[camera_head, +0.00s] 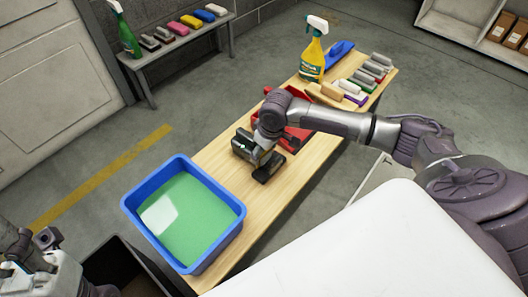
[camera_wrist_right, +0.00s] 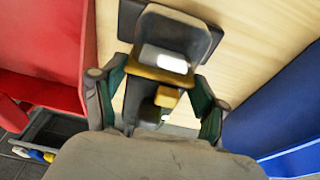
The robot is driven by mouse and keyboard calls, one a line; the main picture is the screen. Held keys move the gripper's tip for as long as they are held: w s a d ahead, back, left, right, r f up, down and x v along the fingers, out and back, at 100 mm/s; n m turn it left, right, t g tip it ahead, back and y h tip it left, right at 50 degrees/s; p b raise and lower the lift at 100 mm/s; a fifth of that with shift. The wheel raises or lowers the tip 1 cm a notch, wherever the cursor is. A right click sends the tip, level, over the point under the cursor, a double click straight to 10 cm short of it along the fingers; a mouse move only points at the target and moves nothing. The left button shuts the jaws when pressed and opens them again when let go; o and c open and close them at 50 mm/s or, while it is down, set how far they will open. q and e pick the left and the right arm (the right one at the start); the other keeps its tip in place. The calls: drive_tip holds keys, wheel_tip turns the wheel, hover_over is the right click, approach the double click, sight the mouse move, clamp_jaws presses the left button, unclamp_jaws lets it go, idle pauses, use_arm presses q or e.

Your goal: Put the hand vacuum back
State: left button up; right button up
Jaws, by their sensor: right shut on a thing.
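The hand vacuum (camera_head: 243,145) is a dark, blocky thing on the wooden table, between the blue tub and a red container. My right gripper (camera_head: 263,150) comes over it from the right and is shut on it. In the right wrist view the fingers of the right gripper (camera_wrist_right: 163,98) stand on both sides of the dark hand vacuum (camera_wrist_right: 178,35), which has a yellowish band. Whether it rests on the wood or is slightly raised cannot be told. My left gripper (camera_head: 18,262) is at the lower left, partly cut off, and its jaws are unclear.
The blue tub (camera_head: 128,200) with green liquid stands near; the red container (camera_head: 295,137) is just beyond the vacuum. A spray bottle (camera_head: 312,58), blue tool (camera_head: 340,50) and several brushes (camera_head: 358,88) fill the far end. A bench (camera_head: 170,52) with several pads stands behind.

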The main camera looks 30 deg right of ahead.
drive_tip(key=o, duration=1.6)
drive_tip(key=shift+c, duration=0.2)
